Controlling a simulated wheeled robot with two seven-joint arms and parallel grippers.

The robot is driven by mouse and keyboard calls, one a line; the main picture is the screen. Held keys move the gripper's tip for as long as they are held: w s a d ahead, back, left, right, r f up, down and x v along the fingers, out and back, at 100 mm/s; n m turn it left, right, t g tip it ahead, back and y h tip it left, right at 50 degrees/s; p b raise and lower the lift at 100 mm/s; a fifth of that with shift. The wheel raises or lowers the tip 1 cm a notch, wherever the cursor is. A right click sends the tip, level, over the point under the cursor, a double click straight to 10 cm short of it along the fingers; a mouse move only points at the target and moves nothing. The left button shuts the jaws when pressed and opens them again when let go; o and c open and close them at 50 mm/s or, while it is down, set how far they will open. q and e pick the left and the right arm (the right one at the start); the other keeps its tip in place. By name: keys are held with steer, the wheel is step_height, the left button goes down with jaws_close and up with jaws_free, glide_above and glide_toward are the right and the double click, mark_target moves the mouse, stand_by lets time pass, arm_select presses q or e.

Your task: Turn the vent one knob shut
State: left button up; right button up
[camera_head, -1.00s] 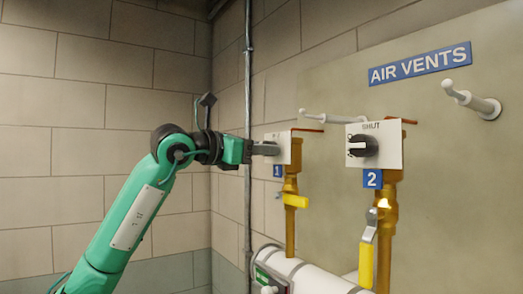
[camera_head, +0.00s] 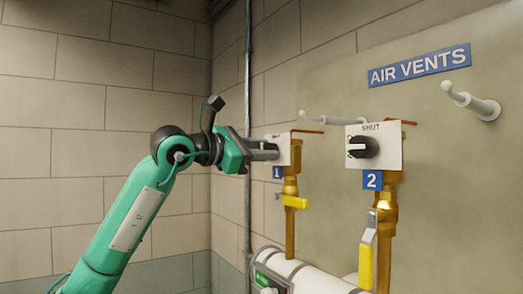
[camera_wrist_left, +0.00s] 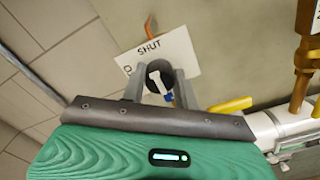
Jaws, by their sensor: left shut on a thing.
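The vent one knob (camera_wrist_left: 158,68) is dark with a white mark and sits on a white plate (camera_wrist_left: 185,52) that reads SHUT along its upper edge. The plate of vent one also shows in the head view (camera_head: 284,140), above the blue label 1 (camera_head: 277,172). My left gripper (camera_head: 272,150) is at this plate, its fingers shut on the knob's two sides; in the left wrist view the fingers (camera_wrist_left: 160,80) hold it between them. The gripper is rolled. I cannot tell which label the knob's mark points at. In the head view my gripper hides the knob. My right gripper is not in view.
Vent two's plate (camera_head: 392,150) with its black knob (camera_head: 362,147) is to the right, above blue label 2 (camera_head: 372,180). Brass pipes with yellow handles (camera_head: 295,202) run below the plates. A white peg (camera_head: 472,101) juts from the wall. A grey conduit (camera_head: 248,90) stands behind my gripper.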

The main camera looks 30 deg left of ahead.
arm_select(q)
steer(key=o, duration=1)
steer(key=shift+c, duration=0.2)
steer(key=b+v, duration=0.5)
steer(key=v, duration=0.8)
steer(key=shift+s+a, duration=0.2)
steer(key=shift+s, duration=0.15)
